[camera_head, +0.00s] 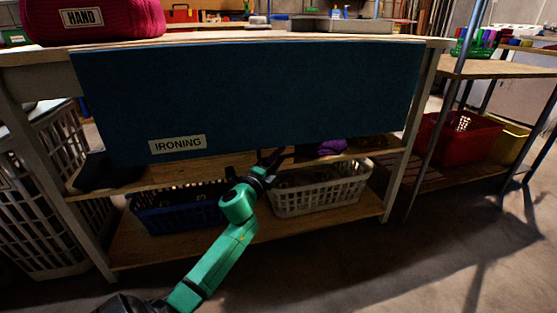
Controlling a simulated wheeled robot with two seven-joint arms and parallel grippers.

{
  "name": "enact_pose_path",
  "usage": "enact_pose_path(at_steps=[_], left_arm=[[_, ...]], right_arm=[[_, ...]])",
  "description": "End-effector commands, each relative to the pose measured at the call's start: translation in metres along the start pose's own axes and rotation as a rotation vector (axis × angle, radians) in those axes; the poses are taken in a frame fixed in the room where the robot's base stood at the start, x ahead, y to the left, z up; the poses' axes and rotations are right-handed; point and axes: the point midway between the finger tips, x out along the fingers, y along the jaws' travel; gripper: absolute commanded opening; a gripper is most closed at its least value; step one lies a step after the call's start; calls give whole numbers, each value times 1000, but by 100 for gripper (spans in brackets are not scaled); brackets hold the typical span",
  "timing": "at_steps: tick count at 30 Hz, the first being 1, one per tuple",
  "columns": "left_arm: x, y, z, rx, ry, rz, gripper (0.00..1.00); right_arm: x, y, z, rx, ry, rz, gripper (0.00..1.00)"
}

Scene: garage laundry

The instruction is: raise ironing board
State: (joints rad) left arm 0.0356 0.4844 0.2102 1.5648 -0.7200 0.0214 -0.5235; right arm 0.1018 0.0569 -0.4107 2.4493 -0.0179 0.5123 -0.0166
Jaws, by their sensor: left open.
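The ironing board (250,95) is a wide blue panel with a white "IRONING" label, hanging down along the front of the wooden workbench (230,39). My left arm comes in from the bottom left, green with black joints. My left gripper (272,157) is open and empty at the panel's lower edge, right of the label. Its fingertips are small and dark, and I cannot tell whether they touch the panel. My right gripper does not show.
A blue basket (180,210) and a white basket (320,190) stand on the lower shelf. A tall white laundry basket (45,190) is at the left. A magenta bag (95,20) lies on the benchtop. A rack with a red basket (460,137) stands right. Floor is clear at the bottom right.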

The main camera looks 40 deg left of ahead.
Motion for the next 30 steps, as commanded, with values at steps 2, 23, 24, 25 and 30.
enact_pose_path(at_steps=[2, 23, 24, 25, 30], left_arm=[[0, 0, 0, 0, 0, 0, 45], [0, 1, 0, 0, 0, 1, 0], [0, 1, 0, 0, 0, 1, 0], [0, 1, 0, 0, 0, 1, 0], [0, 1, 0, 0, 0, 2, 0]], right_arm=[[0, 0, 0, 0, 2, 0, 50], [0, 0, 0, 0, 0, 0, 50], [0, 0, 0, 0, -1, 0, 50], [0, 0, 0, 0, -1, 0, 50], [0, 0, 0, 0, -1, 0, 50]])
